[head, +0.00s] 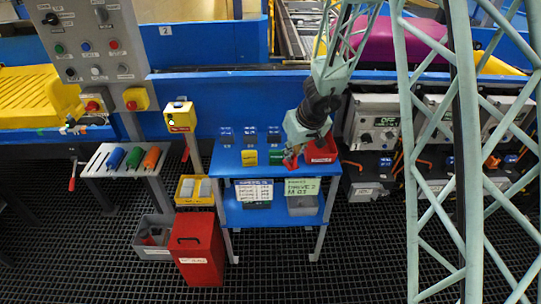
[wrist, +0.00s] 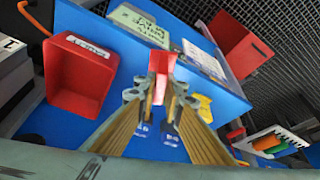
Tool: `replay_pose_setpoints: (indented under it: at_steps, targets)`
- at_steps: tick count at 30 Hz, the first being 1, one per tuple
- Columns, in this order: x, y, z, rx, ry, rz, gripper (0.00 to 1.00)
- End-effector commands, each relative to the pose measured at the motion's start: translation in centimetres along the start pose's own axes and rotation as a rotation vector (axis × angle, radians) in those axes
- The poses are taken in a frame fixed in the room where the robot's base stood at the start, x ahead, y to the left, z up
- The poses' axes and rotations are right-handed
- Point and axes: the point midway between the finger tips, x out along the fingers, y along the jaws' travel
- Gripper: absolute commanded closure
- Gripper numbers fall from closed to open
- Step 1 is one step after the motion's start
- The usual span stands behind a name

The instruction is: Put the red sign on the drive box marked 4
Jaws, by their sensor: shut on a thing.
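My gripper (head: 292,156) is over the right part of the blue table, just left of the red tray (head: 322,152). In the wrist view its fingers (wrist: 160,84) are closed on the red sign (wrist: 162,60), held between the tips. In the head view only a little of the red sign (head: 288,163) shows beside the gripper. I cannot tell whether it touches the table. Grey drive boxes (head: 375,121) with dials stand on the right, partly behind my lattice column. I cannot read a 4 on any of them.
The blue table (head: 228,165) also holds a yellow sign (head: 249,158), a green sign (head: 276,154) and several blue padlock-like pieces (head: 250,135). A red bin (head: 197,250) stands front left. A rack (head: 128,160) with coloured cylinders is further left. Grating floor lies clear in front.

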Motion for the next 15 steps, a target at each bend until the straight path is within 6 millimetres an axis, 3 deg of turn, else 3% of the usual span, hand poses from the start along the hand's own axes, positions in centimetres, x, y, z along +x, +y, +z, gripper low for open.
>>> replay_pose_setpoints:
  at_steps: [15]
  targets:
    - [-1.2,6.9,3.1,0.253,-0.016,0.106,1.00]
